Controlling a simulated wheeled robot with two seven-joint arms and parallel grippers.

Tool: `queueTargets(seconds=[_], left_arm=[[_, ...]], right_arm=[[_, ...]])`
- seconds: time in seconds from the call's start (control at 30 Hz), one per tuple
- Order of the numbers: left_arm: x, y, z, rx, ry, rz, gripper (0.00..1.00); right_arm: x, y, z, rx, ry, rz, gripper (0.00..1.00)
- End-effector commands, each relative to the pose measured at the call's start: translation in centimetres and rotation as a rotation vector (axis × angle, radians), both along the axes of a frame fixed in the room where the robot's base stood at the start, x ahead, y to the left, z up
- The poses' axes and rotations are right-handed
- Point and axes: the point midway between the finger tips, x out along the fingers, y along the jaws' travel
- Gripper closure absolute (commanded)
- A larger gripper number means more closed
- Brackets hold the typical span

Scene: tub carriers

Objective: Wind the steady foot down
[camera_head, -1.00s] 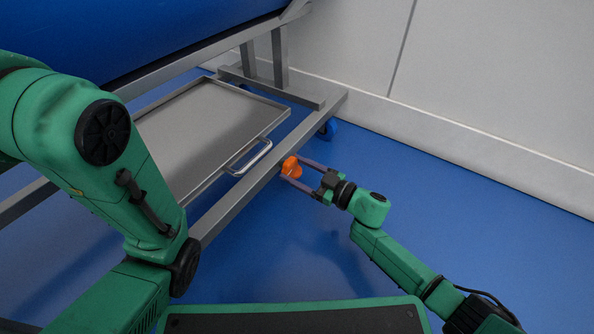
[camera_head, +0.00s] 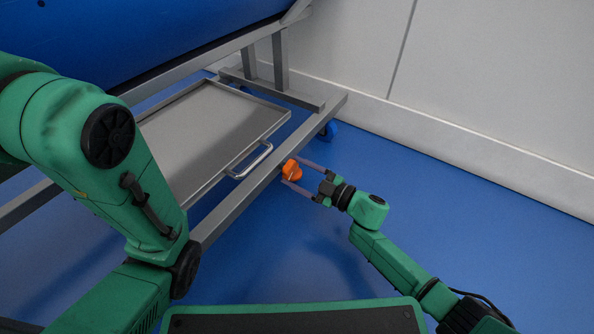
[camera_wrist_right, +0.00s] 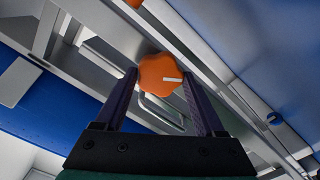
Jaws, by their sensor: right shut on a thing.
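The orange knob (camera_head: 291,170) of the steady foot sits on the outer side of the grey frame rail. In the right wrist view the knob (camera_wrist_right: 160,74) has a lobed rim and a white mark pointing right. My right gripper (camera_head: 294,172) reaches it from the right and is shut on it, one finger on each side; in the right wrist view the fingers (camera_wrist_right: 158,90) flank the knob. The foot below the knob cannot be made out. My left arm crosses the left of the head view, but its gripper is out of the picture.
A grey tray (camera_head: 275,126) with a metal handle (camera_head: 252,161) lies inside the frame (camera_head: 236,201), close to the knob. A blue tub (camera_head: 90,40) hangs above. Blue floor (camera_head: 470,215) is clear at right.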

Motion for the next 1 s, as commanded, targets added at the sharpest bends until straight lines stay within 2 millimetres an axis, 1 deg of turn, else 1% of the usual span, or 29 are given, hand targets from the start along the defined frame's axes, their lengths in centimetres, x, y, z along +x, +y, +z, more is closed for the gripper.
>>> queueTargets(seconds=[0.2,0.47,1.0], left_arm=[[0.4,0.0,0.0,0.000,0.013,-0.002,0.68],[0.5,0.0,-0.2,-0.001,0.014,-0.002,0.68],[-0.3,0.1,-1.0,-0.003,-0.011,0.003,0.68]], right_arm=[[-0.1,0.0,-0.1,-0.120,-0.164,0.002,0.84],[-0.1,0.0,-0.2,-0.267,-0.365,0.003,0.84],[-0.2,0.1,-0.3,-0.564,-0.777,0.003,0.84]])
